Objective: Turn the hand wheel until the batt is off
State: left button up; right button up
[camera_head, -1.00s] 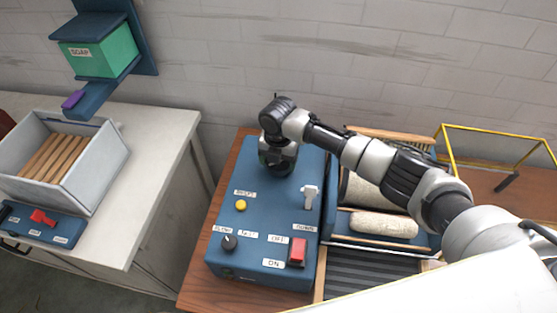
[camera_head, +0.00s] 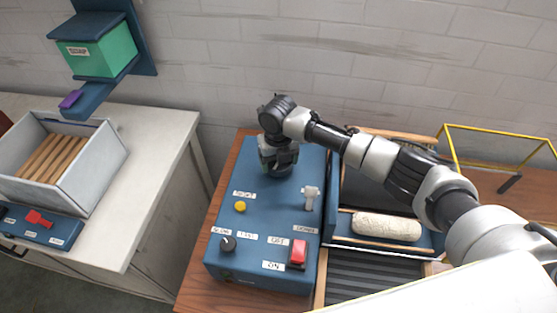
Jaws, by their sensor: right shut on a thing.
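My right arm reaches in from the right, and my right gripper (camera_head: 278,168) points down at the back of the blue control box (camera_head: 270,215). It is shut on the hand wheel, which the gripper almost wholly hides. Right of the box is the carding machine; the part of its drum (camera_head: 368,192) that shows behind my arm is dark, with no pale wool on it. The batt (camera_head: 386,227), a cream roll, lies along the front of the machine, in front of the drum. My left gripper is not in view.
The box carries a yellow button (camera_head: 240,207), a black knob (camera_head: 228,243), a red switch (camera_head: 298,252) and a grey lever (camera_head: 311,198). A yellow frame (camera_head: 495,133) stands at the right. A grey crate (camera_head: 95,165) stands on the left counter (camera_head: 150,180).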

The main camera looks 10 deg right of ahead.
jog(key=shift+r, duration=0.1)
dwell(0.3)
jog(key=o, duration=0.9)
notch_tip(320, 180, up, 11)
jog(key=b, duration=0.2)
